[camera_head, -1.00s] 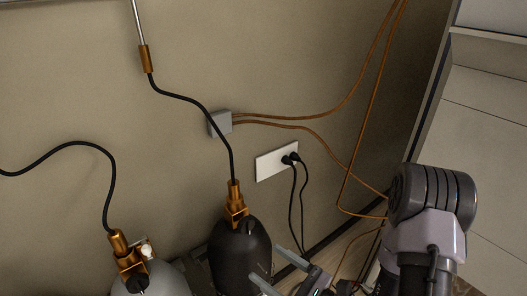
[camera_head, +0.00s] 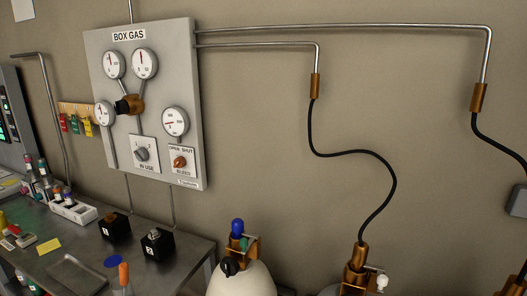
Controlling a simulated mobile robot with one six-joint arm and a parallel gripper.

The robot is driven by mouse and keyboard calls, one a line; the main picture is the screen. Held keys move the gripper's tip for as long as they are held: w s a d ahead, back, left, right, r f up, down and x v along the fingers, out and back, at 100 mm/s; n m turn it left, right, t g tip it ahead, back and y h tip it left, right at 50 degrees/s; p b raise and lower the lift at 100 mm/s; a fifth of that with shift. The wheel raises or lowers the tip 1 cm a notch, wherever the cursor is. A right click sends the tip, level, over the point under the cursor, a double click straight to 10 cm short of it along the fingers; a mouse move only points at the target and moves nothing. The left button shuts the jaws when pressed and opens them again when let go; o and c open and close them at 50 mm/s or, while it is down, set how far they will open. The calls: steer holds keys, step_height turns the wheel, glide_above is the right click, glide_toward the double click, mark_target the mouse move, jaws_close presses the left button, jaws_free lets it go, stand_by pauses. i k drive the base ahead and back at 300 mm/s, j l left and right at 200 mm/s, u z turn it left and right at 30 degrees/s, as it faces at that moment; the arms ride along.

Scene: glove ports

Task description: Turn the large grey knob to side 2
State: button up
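The large grey knob (camera_head: 142,154) sits on a white plate (camera_head: 145,168) marked IN USE, low on the grey BOX GAS panel (camera_head: 190,90) on the wall. Its pointing direction and the small side marks are too small to read surely. To its right is a smaller orange-brown knob (camera_head: 180,162) on a plate marked OPEN, SHUT and BLEED. My gripper is not in view now, so its distance from the knob does not show.
Several round gauges and a brass regulator with a black knob (camera_head: 123,106) are above the grey knob. A bench (camera_head: 190,250) below holds black blocks, a tray and small items. Gas cylinders (camera_head: 243,280) stand at the bottom. The wall in front of the panel looks clear.

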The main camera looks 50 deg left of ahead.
mark_target(142, 154)
steer(key=u, duration=2.5)
